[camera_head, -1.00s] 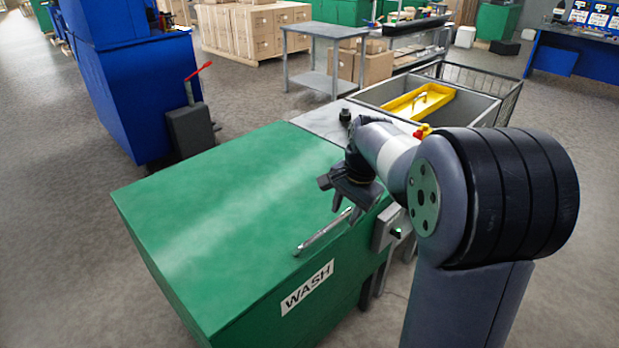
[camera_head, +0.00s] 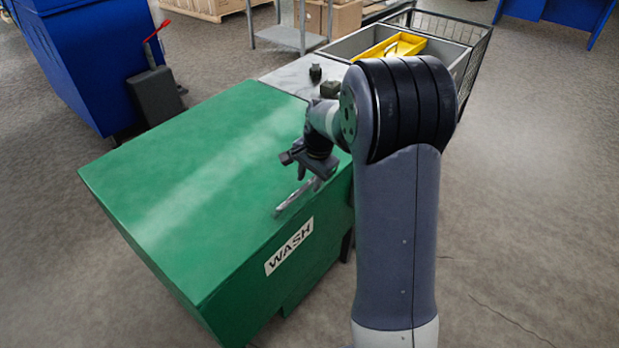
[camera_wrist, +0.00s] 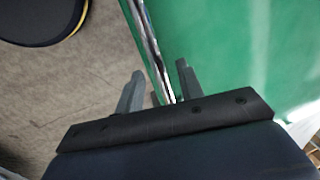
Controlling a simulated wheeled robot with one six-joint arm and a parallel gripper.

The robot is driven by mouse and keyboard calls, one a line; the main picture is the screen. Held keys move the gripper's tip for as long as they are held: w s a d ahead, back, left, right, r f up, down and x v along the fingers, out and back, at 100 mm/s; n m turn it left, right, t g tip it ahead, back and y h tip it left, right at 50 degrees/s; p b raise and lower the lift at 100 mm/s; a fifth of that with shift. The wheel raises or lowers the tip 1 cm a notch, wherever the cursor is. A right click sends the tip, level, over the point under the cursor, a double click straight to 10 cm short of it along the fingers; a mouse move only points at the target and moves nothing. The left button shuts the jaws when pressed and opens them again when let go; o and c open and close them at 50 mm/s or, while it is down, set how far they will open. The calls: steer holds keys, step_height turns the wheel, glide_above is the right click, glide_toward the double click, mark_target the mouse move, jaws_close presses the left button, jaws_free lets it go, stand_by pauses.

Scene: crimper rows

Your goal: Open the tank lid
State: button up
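The green tank lid (camera_head: 190,175) is shut, lying flat on the tank, which carries a WASH label (camera_head: 289,246). A metal bar handle (camera_head: 293,197) runs along the lid's front edge. My gripper (camera_head: 312,182) is over the right end of this handle, pointing down. In the wrist view my gripper (camera_wrist: 158,88) has its two fingers apart, with the handle (camera_wrist: 150,45) running between them. The fingers do not close on it. Whether they touch it I cannot tell.
A grey worktop with a small black knob (camera_head: 315,73) adjoins the tank's far side. Behind it is a bin holding a yellow tray (camera_head: 390,48). A blue machine (camera_head: 85,65) stands at the left. The floor in front is clear.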

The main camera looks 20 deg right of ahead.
jaws_close()
stand_by(0.4)
